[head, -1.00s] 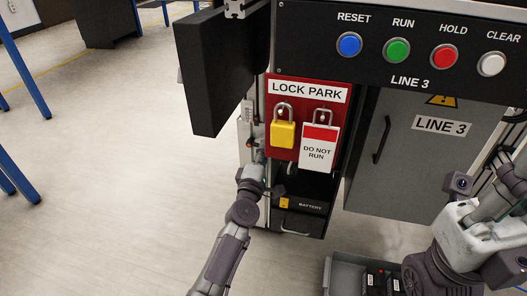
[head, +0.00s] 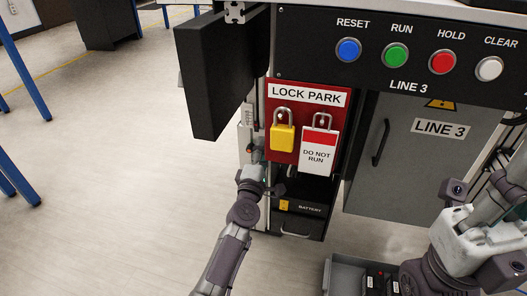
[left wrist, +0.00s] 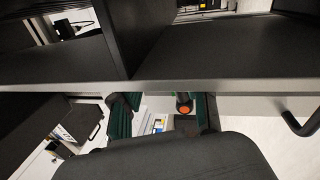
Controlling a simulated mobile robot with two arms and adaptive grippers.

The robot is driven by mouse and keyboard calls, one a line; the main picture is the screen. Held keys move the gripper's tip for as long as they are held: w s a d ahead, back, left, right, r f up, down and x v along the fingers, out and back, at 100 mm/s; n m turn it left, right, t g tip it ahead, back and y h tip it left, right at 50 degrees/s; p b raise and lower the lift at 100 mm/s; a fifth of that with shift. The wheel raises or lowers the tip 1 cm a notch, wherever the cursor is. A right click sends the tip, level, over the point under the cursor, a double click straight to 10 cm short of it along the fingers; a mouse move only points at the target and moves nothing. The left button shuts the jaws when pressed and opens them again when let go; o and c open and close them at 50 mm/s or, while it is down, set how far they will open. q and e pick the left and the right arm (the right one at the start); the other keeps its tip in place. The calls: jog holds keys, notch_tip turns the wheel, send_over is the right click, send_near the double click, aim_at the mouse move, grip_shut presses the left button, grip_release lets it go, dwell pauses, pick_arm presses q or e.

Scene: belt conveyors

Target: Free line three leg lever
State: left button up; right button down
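My left gripper (head: 262,155) reaches up to the lower left of the red lock park board, beside the machine's leg; its fingers are mostly hidden in the head view. In the left wrist view, its two green-padded fingers (left wrist: 160,115) are spread apart. A dark, round-ended piece with an orange-red tip (left wrist: 183,105) shows between them, nearer the right finger. It may be the lever; I cannot tell whether a finger touches it. My right arm is at the right edge, and its fingers cannot be made out.
The lock park board (head: 274,95) carries a yellow padlock (head: 282,138) and a "DO NOT RUN" tag (head: 318,157). A black panel (head: 215,75) overhangs to the left. A battery drawer (head: 300,225) is below. A grey tray (head: 342,272) stands lower right.

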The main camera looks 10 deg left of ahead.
pick_arm(q)
jog(key=shift+r, duration=0.15)
jog(key=s+f, duration=0.2)
jog(key=s, duration=0.9)
jog(key=shift+s+f, duration=0.35)
jog(key=shift+s, duration=0.05)
